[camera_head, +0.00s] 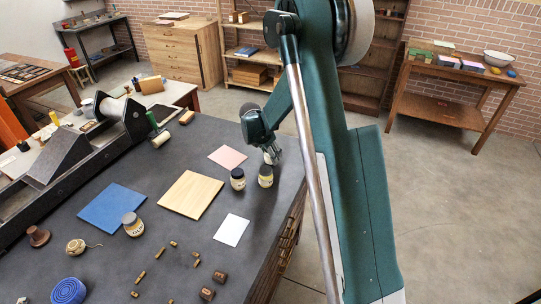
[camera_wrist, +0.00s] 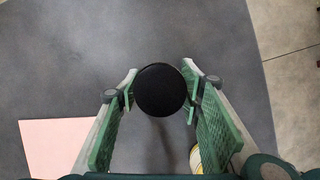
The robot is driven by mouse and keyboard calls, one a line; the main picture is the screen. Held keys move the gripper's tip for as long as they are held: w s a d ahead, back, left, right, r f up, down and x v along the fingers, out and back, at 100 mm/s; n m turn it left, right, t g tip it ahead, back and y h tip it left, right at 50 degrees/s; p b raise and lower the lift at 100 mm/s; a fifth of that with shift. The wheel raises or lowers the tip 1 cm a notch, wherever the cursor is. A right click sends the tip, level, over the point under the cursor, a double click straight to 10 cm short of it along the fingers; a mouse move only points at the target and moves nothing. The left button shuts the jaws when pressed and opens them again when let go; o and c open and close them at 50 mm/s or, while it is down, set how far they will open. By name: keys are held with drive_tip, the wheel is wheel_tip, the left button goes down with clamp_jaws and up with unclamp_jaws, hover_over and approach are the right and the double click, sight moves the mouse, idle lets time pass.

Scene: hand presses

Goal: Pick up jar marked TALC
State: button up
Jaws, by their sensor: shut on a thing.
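My gripper (camera_head: 270,149) is over the far right part of the dark table. In the wrist view my gripper (camera_wrist: 160,92) has its green-padded fingers closed on both sides of a jar with a round black lid (camera_wrist: 160,90). In the head view only a pale part of this held jar (camera_head: 271,158) shows under the fingers. Its label is hidden, so I cannot read TALC on it. I cannot tell whether it touches the table. Two dark-lidded jars stand nearer, a left one (camera_head: 237,179) and a right one (camera_head: 265,176); their labels are too small to read.
A pink sheet (camera_head: 228,157), a wooden board (camera_head: 190,195), a white card (camera_head: 231,230) and a blue sheet (camera_head: 112,208) lie on the table (camera_head: 150,180). Another labelled jar (camera_head: 132,224) stands by the blue sheet. A press (camera_head: 75,140) stands left. The table's right edge is close.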

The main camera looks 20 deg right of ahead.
drive_tip(key=shift+r, duration=5)
